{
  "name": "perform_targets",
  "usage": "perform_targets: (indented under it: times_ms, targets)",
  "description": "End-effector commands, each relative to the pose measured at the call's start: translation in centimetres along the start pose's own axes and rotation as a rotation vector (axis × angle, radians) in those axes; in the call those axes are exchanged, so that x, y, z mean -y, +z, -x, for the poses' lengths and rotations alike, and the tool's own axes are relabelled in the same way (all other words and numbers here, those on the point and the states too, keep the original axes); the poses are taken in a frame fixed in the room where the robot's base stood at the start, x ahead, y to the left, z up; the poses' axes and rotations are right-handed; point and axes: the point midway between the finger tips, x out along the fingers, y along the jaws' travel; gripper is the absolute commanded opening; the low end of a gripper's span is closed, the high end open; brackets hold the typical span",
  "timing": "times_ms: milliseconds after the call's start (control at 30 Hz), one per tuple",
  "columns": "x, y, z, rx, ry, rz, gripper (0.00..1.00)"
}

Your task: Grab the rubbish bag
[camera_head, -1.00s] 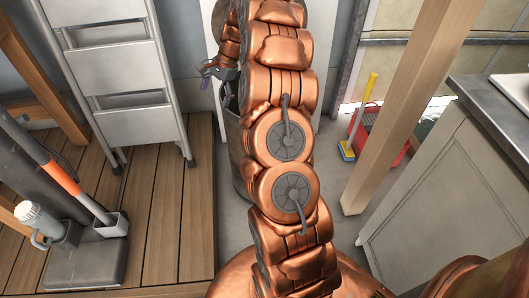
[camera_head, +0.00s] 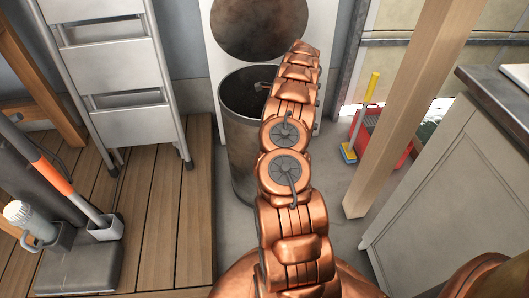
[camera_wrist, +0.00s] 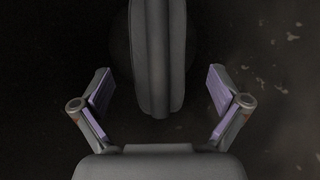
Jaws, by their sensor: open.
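A tall grey metal bin (camera_head: 241,150) stands on the floor in the head view, its open mouth dark inside. My gripper reaches into the bin's mouth and is mostly hidden by my arm there. In the wrist view my gripper (camera_wrist: 160,92) is open, with a finger on each side. A dark grey, rounded, ridged thing, likely the rubbish bag (camera_wrist: 157,45), runs down from the top edge between the fingers. Clear gaps show on both sides of it in the picture; its depth is hard to tell. No bag can be made out in the head view.
A white panel with a round dark disc (camera_head: 259,25) stands behind the bin. A step ladder (camera_head: 115,75) stands on the wooden deck at left. A wooden post (camera_head: 405,115), a cabinet (camera_head: 435,190) and a red bucket (camera_head: 372,130) are at right.

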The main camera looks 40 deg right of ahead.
Motion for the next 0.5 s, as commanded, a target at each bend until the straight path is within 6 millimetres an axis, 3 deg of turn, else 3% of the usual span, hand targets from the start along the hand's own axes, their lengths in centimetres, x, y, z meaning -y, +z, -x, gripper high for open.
perform_targets:
  times_ms: [500]
  targets:
    - [-0.1,-0.3,-4.3,-0.001,0.003,-0.007,0.98]
